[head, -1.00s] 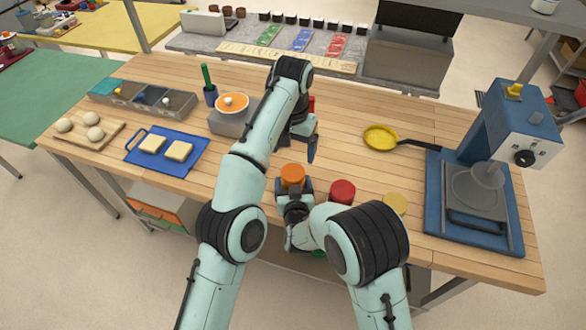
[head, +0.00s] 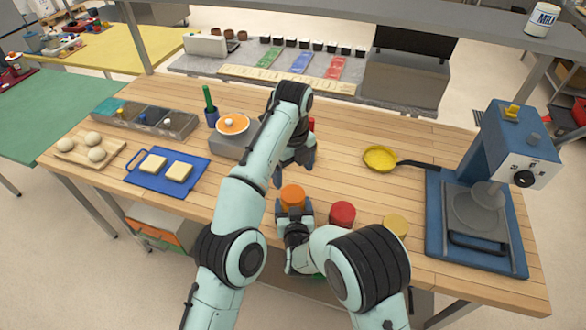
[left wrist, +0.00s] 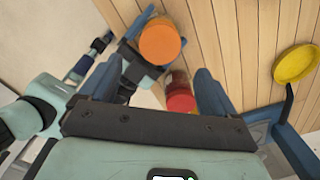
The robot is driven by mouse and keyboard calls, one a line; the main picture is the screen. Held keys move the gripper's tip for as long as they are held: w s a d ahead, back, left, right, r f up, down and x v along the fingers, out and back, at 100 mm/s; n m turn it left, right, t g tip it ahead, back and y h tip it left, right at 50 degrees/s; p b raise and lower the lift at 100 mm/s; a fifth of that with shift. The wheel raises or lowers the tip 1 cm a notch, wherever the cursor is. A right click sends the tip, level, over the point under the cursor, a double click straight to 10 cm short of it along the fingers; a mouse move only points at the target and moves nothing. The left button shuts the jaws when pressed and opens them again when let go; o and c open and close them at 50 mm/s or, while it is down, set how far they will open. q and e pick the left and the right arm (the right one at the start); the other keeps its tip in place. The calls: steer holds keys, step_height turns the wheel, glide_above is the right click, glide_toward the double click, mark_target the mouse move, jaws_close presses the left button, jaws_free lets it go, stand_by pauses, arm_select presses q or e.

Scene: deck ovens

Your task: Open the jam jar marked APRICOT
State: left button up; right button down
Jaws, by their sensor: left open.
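A jar with an orange lid (head: 292,196) stands near the table's front edge; its label is not readable. The orange lid also shows in the left wrist view (left wrist: 160,41). My right gripper (head: 294,212) has its fingers on both sides of this jar, below the lid. My left gripper (head: 294,170) is open and empty, pointing down, just behind and above the orange lid. A red-lidded jar (head: 341,214) and a yellow-lidded jar (head: 396,225) stand to the right; their labels are hidden. The red lid also shows in the left wrist view (left wrist: 180,99).
A yellow pan (head: 380,158) and a blue press-like machine (head: 480,215) are on the right. A blue board (head: 165,187) with two pale slabs, a dough board (head: 70,150) and a grey scale-like box (head: 229,146) are on the left. The wooden table behind the jars is mostly clear.

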mark_target(293, 193)
arm_select(q)
steer(key=m, duration=0.6)
steer(key=shift+f, duration=4)
steer(key=shift+c, duration=0.3)
steer(key=c, duration=1)
steer(key=n, duration=0.4)
steer(key=shift+c, duration=0.2)
steer(key=n, duration=0.6)
steer(key=o, duration=1.2)
steer(key=shift+c, duration=0.2)
